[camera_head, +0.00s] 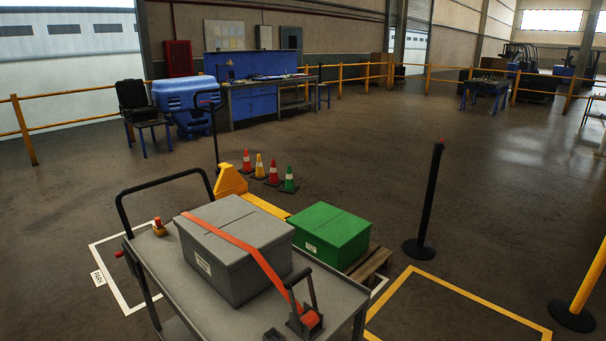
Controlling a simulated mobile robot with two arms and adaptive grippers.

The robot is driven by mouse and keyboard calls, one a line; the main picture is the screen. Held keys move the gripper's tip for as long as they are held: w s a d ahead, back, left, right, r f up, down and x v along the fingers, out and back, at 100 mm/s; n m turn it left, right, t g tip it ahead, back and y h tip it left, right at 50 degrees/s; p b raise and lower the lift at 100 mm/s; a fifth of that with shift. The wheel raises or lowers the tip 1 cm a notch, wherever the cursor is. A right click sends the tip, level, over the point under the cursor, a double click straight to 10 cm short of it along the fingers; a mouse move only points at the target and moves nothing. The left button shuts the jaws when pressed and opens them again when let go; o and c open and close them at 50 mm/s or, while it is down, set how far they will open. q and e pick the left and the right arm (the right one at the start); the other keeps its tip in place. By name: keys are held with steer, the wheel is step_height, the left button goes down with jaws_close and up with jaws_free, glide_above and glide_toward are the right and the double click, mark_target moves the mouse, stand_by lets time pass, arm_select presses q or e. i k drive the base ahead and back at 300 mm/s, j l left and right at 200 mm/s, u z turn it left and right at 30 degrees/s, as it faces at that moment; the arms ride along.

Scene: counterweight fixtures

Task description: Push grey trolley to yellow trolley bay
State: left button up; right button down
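The grey trolley (165,266) stands at the bottom centre, close to me, with a black push handle (117,210) at its left end. A grey box (222,262) lies on its deck under an orange strap (237,246) with a ratchet lever (306,308) at the front. A small orange-and-yellow item (159,228) sits on the deck near the handle. A yellow floor outline (482,311), apparently the yellow trolley bay, lies to the right of the trolley. Its inside is bare where visible, and its lower part is cut off. Neither of my grippers is in view.
A green box (330,231) on a wooden pallet (371,265) and a yellow pallet truck (230,181) stand behind the trolley. A black post (428,206) and a yellow post (588,285) flank the yellow outline. Several cones (259,167) stand further back. A white outline (114,289) surrounds the trolley's left side.

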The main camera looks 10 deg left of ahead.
mark_target(203, 314)
steer(key=j+z, duration=0.35)
steer(key=j, duration=2.35)
steer(key=i+j, duration=0.15)
steer(key=j, duration=0.25)
steer(key=i+j+z, duration=0.1)
steer(key=j, duration=0.3)
steer(key=i+j, duration=0.15)
steer(key=j, duration=0.25)
steer(key=i+j+z, duration=0.1)
steer(key=j, duration=0.3)
steer(key=i+j, duration=0.1)
steer(key=j, duration=0.3)
steer(key=i+j+z, duration=0.1)
steer(key=j, duration=0.3)
